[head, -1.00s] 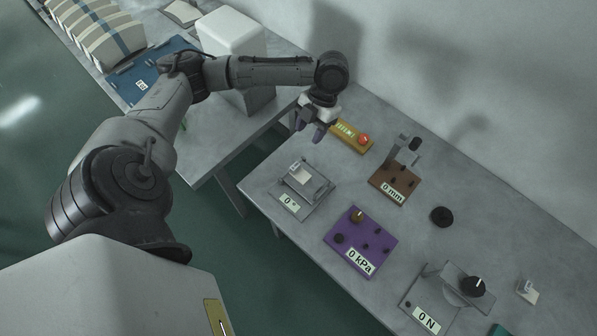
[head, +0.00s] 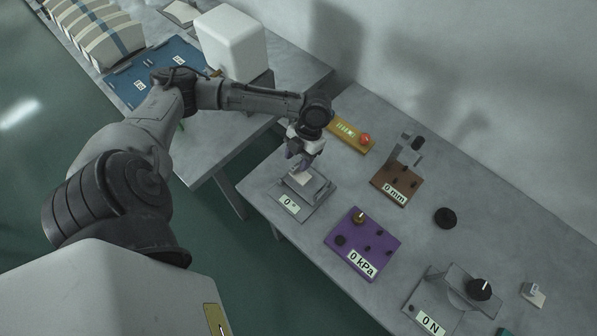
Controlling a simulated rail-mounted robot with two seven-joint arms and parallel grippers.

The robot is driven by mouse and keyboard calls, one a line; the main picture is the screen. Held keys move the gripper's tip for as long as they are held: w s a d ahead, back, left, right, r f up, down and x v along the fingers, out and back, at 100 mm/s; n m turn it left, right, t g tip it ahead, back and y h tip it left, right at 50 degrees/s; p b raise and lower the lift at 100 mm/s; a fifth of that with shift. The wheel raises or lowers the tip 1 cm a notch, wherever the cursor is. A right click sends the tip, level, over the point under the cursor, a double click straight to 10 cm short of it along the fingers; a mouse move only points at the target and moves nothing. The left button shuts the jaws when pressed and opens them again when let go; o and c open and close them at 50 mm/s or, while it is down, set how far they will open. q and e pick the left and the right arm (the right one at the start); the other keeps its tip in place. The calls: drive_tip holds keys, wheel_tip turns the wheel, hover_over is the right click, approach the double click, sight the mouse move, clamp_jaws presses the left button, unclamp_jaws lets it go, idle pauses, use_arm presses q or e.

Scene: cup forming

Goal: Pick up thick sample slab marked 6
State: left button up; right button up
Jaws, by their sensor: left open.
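A small pale slab (head: 302,178) lies on the grey fixture (head: 318,205) labelled "0 °" on the right-hand table. Its marking is too small to read. My left gripper (head: 297,165) is open, pointing down just above and behind this slab, and partly hides it. I cannot tell whether the fingers touch it. Another small pale block (head: 534,294) sits at the far right of the table; its number cannot be read either. My right gripper is not in view.
A purple panel (head: 375,228) reading "0 kPa", a brown stand (head: 382,184) reading "0 mm", a yellow box (head: 340,133) with a red button and a black disc (head: 445,218) share the table. A "0 N" device (head: 418,299) stands at the front right. A wall closes off the back.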

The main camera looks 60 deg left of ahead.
use_arm(q)
drive_tip(key=x, duration=0.2)
drive_tip(key=shift+s+f, duration=0.2)
drive_tip(key=shift+f, duration=0.15)
clamp_jaws()
drive_tip(key=shift+r, duration=0.15)
